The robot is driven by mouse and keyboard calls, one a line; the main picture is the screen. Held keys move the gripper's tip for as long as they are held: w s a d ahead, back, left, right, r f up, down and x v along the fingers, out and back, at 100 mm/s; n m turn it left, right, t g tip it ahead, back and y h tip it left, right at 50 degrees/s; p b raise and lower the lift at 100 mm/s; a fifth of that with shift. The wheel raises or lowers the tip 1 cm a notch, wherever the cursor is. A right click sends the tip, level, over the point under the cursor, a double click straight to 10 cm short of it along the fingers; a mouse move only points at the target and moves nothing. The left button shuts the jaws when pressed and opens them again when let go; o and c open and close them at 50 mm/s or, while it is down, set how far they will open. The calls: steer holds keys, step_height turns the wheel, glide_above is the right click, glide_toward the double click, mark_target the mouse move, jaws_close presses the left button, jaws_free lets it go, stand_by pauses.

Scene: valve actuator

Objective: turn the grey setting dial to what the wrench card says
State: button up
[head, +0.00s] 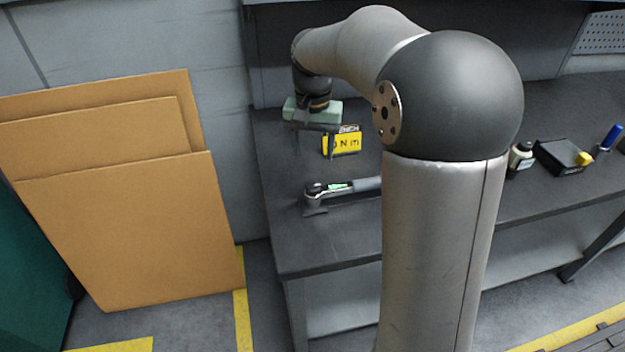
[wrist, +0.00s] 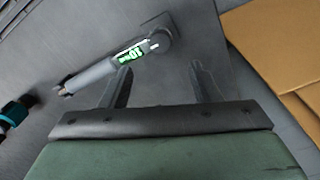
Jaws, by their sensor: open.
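The grey torque wrench (head: 345,190) lies on the dark bench, with a lit green display and its head at the left end. In the wrist view the wrench (wrist: 95,75) runs from lower left to its head at upper right, and its display digits are too small to read surely. A yellow wrench card (head: 342,143) stands behind it, partly hidden, with only "N m" and part of a digit showing. My gripper (wrist: 160,78) is open and empty, its fingers pointing toward the wrench but apart from it. I cannot make out the grey setting dial clearly.
My arm hides the middle of the bench (head: 285,235). A small bottle (head: 520,158), a black box (head: 562,157) and a blue-handled tool (head: 609,138) stand at the right. Cardboard sheets (head: 120,230) lean on the wall left of the bench.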

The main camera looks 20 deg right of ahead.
mark_target(313, 185)
step_height(313, 185, down, 10)
steer(key=shift+f, duration=0.1)
stand_by(0.4)
steer(key=c, duration=1)
